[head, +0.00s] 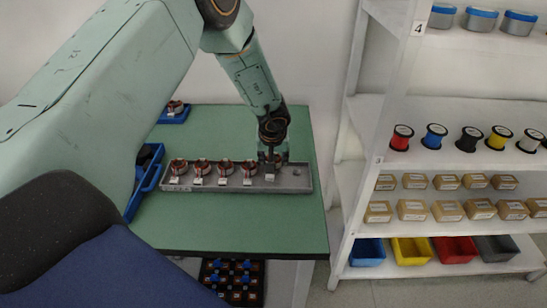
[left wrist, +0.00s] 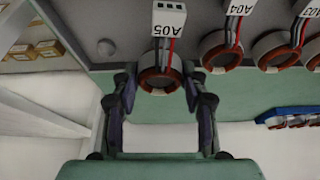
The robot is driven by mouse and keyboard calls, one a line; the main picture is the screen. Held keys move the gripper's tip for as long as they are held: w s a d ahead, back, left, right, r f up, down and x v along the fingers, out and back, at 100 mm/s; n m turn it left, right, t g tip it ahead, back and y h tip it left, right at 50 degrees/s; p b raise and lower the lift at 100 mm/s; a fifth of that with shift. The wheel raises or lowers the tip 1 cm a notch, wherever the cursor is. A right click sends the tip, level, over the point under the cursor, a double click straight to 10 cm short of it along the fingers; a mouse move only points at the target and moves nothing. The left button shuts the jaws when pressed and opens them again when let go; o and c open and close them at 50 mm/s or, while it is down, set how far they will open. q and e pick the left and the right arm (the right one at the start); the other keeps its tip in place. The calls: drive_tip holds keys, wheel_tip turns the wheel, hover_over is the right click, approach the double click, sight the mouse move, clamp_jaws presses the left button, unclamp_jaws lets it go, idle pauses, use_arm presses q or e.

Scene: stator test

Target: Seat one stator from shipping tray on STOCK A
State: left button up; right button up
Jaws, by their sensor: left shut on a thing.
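A long grey tray (head: 236,184) lies on the green table and holds a row of copper-wound stators with white tags, one of them being this stator (head: 201,168). The stator tagged A05 (left wrist: 160,81) is at the right end of the row, beside an empty round spot (head: 297,172). My left gripper (head: 271,155) points down over it, and in the left wrist view my left gripper (left wrist: 158,78) has its fingers on both sides of it. Its lower part is partly hidden. A blue tray (head: 184,118) with stators is at the back, mostly behind my arm. My right gripper is not shown.
The green table (head: 250,225) is bare in front of the grey tray. Blue bins (head: 150,180) stand at its left edge. A white shelf (head: 440,115) with spools (head: 435,136), boxes and coloured bins stands to the right. A dark tray (head: 235,280) sits below the table.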

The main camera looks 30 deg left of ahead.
use_arm(q)
drive_tip(key=shift+d+f, duration=0.1)
drive_tip(key=shift+f, duration=0.05)
drive_tip(key=shift+f, duration=0.6)
drive_tip(key=shift+a+f, duration=0.15)
drive_tip(key=shift+a, duration=0.05)
idle(0.5)
drive_tip(key=shift+f+p, duration=0.2)
drive_tip(key=shift+p, duration=0.25)
drive_tip(key=shift+f, duration=0.1)
drive_tip(key=o, duration=1.1)
